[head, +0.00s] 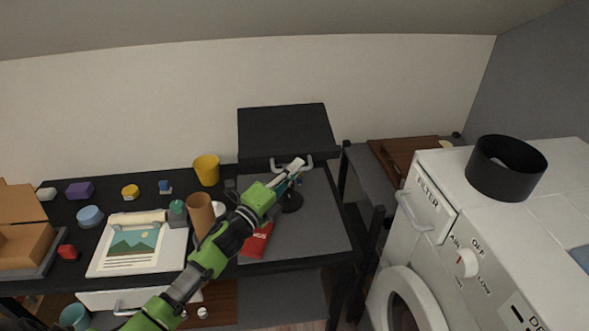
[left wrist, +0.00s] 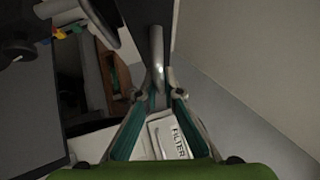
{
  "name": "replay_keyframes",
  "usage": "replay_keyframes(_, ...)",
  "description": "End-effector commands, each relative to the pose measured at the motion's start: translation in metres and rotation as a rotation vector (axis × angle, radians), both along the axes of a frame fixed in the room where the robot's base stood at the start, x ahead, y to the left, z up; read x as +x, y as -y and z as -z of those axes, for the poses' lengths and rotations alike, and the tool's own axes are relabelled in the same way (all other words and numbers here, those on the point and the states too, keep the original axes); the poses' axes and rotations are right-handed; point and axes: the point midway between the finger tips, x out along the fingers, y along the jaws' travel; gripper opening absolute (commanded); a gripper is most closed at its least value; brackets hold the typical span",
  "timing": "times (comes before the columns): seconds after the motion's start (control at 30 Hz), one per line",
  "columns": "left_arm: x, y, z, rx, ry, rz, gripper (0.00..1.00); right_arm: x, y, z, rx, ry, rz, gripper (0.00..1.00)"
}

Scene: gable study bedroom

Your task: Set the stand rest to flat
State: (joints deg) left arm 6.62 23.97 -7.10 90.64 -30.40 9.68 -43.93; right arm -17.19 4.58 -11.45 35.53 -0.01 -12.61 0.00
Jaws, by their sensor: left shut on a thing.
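The stand rest appears to be the dark board (head: 285,124) at the back of the desk. It sits raised and tilted above a grey flat surface (head: 325,215), with a grey bar handle (head: 308,163) on its lower front edge. My left gripper (head: 294,170) reaches in from the lower left and is shut on this handle. In the left wrist view the handle (left wrist: 157,48) runs down between the two fingertips (left wrist: 159,92). The gripper partly hides the handle in the head view. My right gripper is in neither view.
A white machine (head: 432,192) with a black cylinder (head: 506,168) on top stands right.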

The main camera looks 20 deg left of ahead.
Motion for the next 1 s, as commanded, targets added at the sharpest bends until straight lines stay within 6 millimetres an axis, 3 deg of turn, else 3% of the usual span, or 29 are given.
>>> replay_keyframes(0.03,0.000,0.000,-0.016,0.002,0.010,0.002,0.00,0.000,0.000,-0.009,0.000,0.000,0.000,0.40)
replay_keyframes(0.1,0.000,0.000,-0.024,0.001,0.009,0.001,0.00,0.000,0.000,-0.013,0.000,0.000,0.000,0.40)
replay_keyframes(0.4,0.002,-0.001,-0.046,0.000,0.009,0.002,0.00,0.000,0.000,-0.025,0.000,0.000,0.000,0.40)
replay_keyframes(1.0,0.003,-0.001,-0.052,-0.001,0.011,0.003,0.00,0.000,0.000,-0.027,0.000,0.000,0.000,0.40)
